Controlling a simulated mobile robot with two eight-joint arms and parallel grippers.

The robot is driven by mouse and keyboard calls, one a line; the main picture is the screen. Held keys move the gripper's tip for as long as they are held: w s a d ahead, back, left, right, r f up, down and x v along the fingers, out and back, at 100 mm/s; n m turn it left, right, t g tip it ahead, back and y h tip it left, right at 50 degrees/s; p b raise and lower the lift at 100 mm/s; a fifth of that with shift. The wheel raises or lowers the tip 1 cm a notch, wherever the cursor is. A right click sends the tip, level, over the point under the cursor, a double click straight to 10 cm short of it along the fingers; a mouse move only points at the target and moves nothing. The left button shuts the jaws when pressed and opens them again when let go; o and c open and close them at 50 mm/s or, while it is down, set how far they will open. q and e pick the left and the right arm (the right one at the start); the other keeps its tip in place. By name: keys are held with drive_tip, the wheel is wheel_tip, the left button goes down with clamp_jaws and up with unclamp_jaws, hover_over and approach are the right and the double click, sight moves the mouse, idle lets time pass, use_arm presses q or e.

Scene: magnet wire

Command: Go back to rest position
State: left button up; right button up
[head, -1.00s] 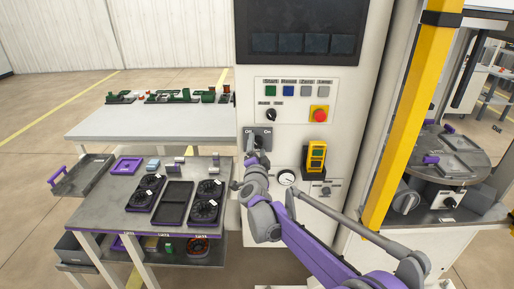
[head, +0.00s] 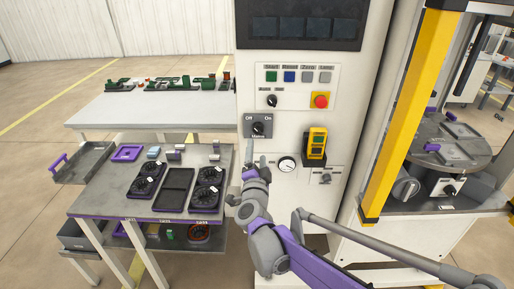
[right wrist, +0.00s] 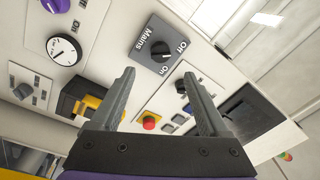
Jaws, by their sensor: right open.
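My right gripper (head: 248,162) is in front of the control cabinet (head: 345,75), a little below the Mains switch (head: 258,127). In the right wrist view the gripper (right wrist: 158,95) is open, with nothing between its two grey fingers. The Mains switch also shows in the right wrist view (right wrist: 160,52), beyond the fingertips and apart from them. Its dark knob sits on a grey plate marked Off and On. My left gripper is not in view.
A work table (head: 100,190) with black fan units and trays stands left of the cabinet. A yellow post (head: 408,110) and a round turntable (head: 445,150) are at the right. The cabinet carries a yellow handheld device (head: 316,141), a gauge (head: 286,165) and a red button (head: 320,101).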

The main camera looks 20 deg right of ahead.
drive_tip(key=shift+s, duration=0.1)
drive_tip(key=s+a+r+n+g+y+p, duration=0.1)
drive_tip(key=s+a+n+g+y+p, duration=0.4)
drive_tip(key=s+n+y, duration=0.45)
drive_tip(key=s+d+f+n+g+h+p, duration=0.1)
drive_tip(key=s+f+n+g, duration=0.1)
drive_tip(key=s, duration=0.6)
drive_tip(key=s+d+f+n+g+h+p, duration=0.1)
drive_tip(key=s+d+f+n+g+p, duration=0.1)
drive_tip(key=s+f, duration=0.3)
drive_tip(key=s+d+f+n+g+h+p, duration=0.1)
drive_tip(key=s+d+f+n+g+h, duration=0.1)
drive_tip(key=s, duration=1.1)
drive_tip(key=shift+s+d+f+g+p, duration=0.2)
drive_tip(key=shift+d+f+g+p, duration=0.1)
drive_tip(key=shift+f+g, duration=0.6)
drive_tip(key=shift+w, duration=0.15)
